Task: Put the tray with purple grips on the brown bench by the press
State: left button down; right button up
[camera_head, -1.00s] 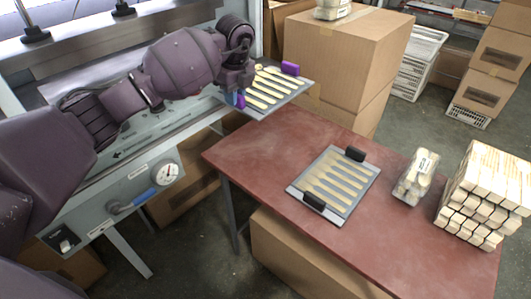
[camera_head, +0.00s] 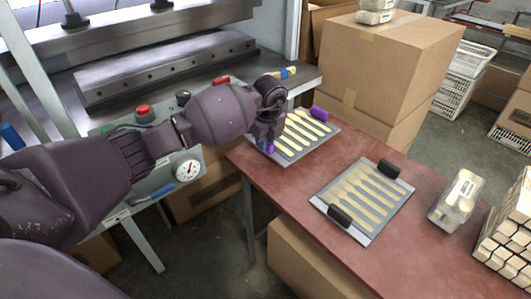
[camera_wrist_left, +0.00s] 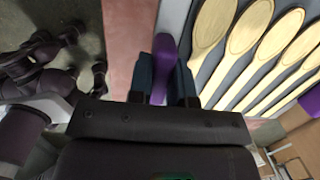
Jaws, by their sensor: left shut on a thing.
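The tray with purple grips (camera_head: 318,143) is a grey plate carrying several wooden spoons. It is over the far left end of the brown bench (camera_head: 300,185), beside the press (camera_head: 165,68). I cannot tell whether it touches the bench top. My left gripper (camera_head: 268,136) is shut on the tray's near purple grip, partly hidden in the head view. In the left wrist view the fingers (camera_wrist_left: 162,82) close around this purple grip (camera_wrist_left: 163,60), with spoons to the right. The far purple grip (camera_head: 319,113) is free. My right gripper is not in view.
A similar tray with black grips (camera_head: 362,200) lies on the bench, right of the held tray. A wrapped spoon bundle (camera_head: 456,200) and a spoon stack (camera_head: 510,235) stand farther right. Cardboard boxes (camera_head: 385,65) stand behind the bench. Bench space between the trays is narrow.

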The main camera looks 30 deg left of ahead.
aim_at(265, 153)
pick_arm(q)
notch_tip(265, 153, down, 5)
jog(key=shift+r+b, duration=0.1)
jog(key=shift+b, duration=0.4)
jog(key=shift+r, duration=0.1)
jog(key=c, duration=1.1)
grip_release()
jog(key=shift+o, duration=0.2)
jog(key=shift+f, duration=0.2)
jog(key=shift+r, duration=0.1)
